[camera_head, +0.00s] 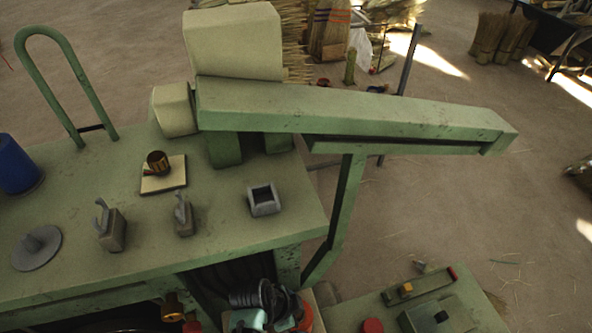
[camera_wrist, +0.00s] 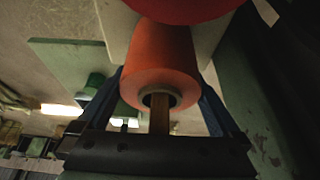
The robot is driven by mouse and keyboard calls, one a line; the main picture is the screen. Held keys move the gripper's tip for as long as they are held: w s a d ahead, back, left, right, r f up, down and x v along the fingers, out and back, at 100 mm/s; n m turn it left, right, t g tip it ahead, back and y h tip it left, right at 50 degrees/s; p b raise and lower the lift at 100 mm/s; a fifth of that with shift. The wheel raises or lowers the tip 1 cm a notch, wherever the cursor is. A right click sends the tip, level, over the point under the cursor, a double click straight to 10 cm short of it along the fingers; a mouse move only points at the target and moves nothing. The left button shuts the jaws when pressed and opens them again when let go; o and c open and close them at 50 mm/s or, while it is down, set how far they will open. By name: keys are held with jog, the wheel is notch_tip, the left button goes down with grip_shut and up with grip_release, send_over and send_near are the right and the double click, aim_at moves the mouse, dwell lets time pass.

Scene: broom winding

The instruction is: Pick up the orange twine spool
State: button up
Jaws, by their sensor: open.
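The orange twine spool (camera_wrist: 160,68) fills the middle of the wrist view, with its hollow end facing the camera and a brown rod-like piece showing at the hole. My gripper (camera_wrist: 163,100) is open, with one dark blue finger on each side of the spool. I cannot tell whether the fingers touch it. In the head view, a red-orange piece shows at the bottom edge beside dark coils; I cannot tell whether it is this spool. My gripper is not clearly visible there.
A red rounded object (camera_wrist: 185,7) sits close beyond the spool. The green workbench (camera_head: 225,205) carries a blue cylinder (camera_head: 18,165), a small brown roll on a pale plate (camera_head: 165,182), grey fixtures and a square grey holder (camera_head: 264,200). A long green beam (camera_head: 350,112) overhangs it.

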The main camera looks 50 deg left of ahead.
jog(key=shift+w+f, duration=0.15)
jog(key=shift+f, duration=0.25)
jog(key=c, duration=1.3)
jog(key=shift+c, duration=0.4)
jog(key=shift+r, duration=0.15)
